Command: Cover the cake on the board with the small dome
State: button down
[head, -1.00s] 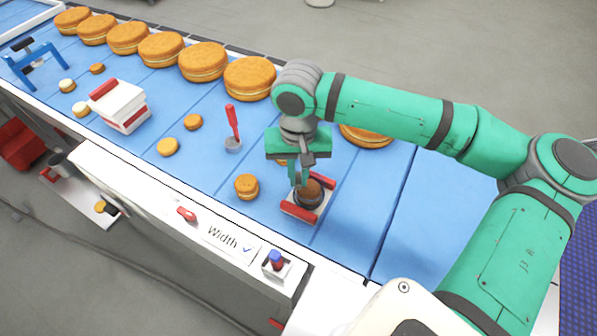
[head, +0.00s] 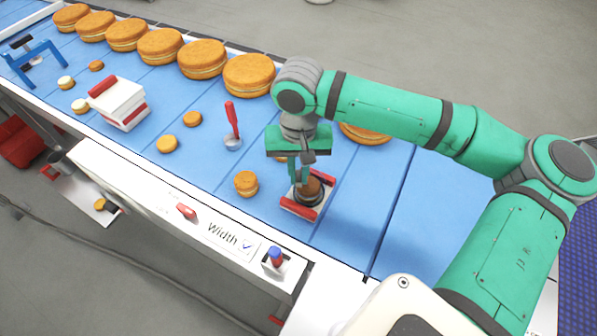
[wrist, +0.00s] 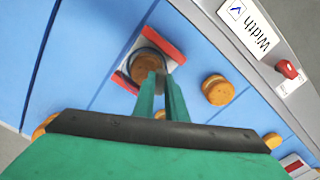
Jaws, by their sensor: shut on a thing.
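The board (head: 296,208) is a small white plate with red strips on two sides, lying on the blue belt. The brown round cake (head: 312,189) sits on it, and the cake also shows in the wrist view (wrist: 145,64). The small dome (wrist: 138,51) looks clear with a dark rim, and that rim shows around the cake. My gripper (head: 301,180) is shut on the dome's top, right over the board. Its fingers (wrist: 161,80) hide part of the dome and cake. I cannot tell whether the rim touches the board.
A small filled round (head: 246,184) lies just left of the board. A red-handled tool (head: 232,130) stands behind it. A white box with red parts (head: 119,103) is farther left. Large rounds (head: 249,75) line the back. The belt right of the board is clear.

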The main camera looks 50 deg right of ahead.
jog(key=shift+f, duration=0.2)
dwell(0.3)
jog(key=c, duration=1.7)
grip_release()
jog(key=shift+o, duration=0.6)
jog(key=o, duration=0.4)
jog(key=shift+c, duration=0.2)
jog(key=shift+r, duration=0.1)
jog(key=shift+r, duration=3.4)
